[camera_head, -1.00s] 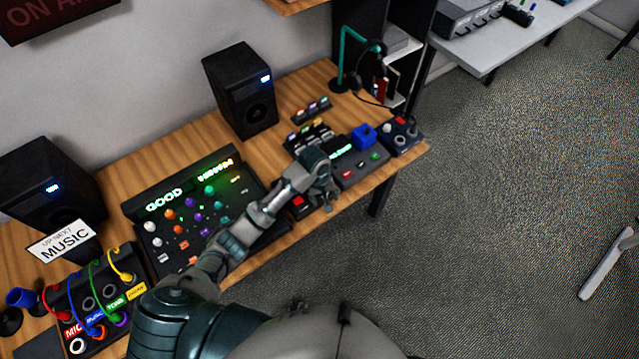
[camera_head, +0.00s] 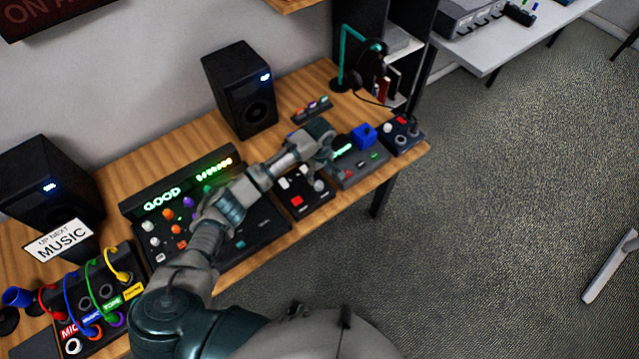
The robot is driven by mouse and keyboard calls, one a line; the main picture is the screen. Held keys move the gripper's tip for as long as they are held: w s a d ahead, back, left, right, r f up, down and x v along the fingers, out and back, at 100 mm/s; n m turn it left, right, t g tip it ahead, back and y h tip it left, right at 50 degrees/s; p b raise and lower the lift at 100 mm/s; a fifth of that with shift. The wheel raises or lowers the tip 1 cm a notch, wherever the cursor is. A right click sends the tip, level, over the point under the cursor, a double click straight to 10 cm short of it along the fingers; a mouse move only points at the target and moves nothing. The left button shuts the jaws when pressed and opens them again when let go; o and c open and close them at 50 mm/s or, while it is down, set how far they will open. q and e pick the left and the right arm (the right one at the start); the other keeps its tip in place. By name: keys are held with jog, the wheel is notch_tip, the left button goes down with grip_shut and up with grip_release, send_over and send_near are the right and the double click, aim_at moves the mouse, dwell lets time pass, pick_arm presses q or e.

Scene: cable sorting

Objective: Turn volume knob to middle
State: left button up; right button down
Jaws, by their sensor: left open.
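My left arm reaches from the lower left across the mixing console, and its open gripper (camera_head: 328,155) hangs over the back part of a small black box (camera_head: 307,203). That box carries a red button (camera_head: 297,201) and a pale round knob (camera_head: 319,185) just in front of the gripper. I cannot tell whether the fingers touch anything on it. Another dark box with knobs (camera_head: 402,135) stands at the table's right end. No volume label is readable, so I cannot tell which knob it names, nor any knob's angle. My right gripper is not in view.
The mixing console (camera_head: 262,238) is partly hidden by my arm; its display reads GOOD. A grey box (camera_head: 362,172) with a blue cube (camera_head: 364,135) stands right of the gripper. Two speakers (camera_head: 240,90) and a cable patch box (camera_head: 100,300) share the wooden table.

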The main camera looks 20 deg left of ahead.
aim_at(319, 184)
pick_arm(q)
notch_tip(319, 184, down, 5)
jog(key=shift+r+b, duration=0.1)
jog(key=shift+b, duration=0.25)
jog(key=shift+a+f, duration=0.3)
jog(key=shift+f, duration=0.35)
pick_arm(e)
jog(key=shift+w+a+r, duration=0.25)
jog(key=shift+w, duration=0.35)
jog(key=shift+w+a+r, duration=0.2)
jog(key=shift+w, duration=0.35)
pick_arm(q)
jog(key=shift+d, duration=0.25)
grip_shut()
jog(key=shift+r, duration=0.1)
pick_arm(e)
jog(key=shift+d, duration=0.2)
